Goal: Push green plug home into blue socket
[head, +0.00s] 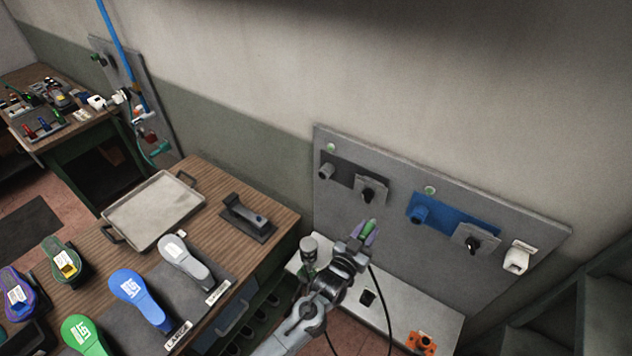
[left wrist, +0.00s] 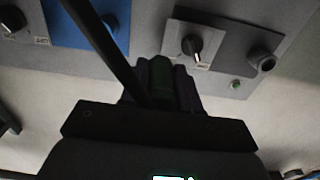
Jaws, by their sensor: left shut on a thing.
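The green plug (head: 368,228) is between the fingers of my left gripper (head: 363,232), which is shut on it. A black cable (head: 383,295) hangs down by the gripper. The blue socket (head: 419,215) sits on a blue plate (head: 468,221) on the grey wall panel, right of the plug and apart from it. In the left wrist view, the dim plug (left wrist: 160,84) shows between the fingers, and the blue socket (left wrist: 112,24) is at upper left, partly behind the dark cable (left wrist: 104,50). My right gripper is in neither view.
The grey panel (head: 540,232) also bears a dark socket (head: 325,172), two black knobs (head: 369,194) (head: 474,243) and a white box (head: 517,258). A light bench (head: 430,312) with an orange part (head: 421,342) lies below. A wooden table (head: 210,185) holds a tray (head: 153,232) and several coloured handled tools.

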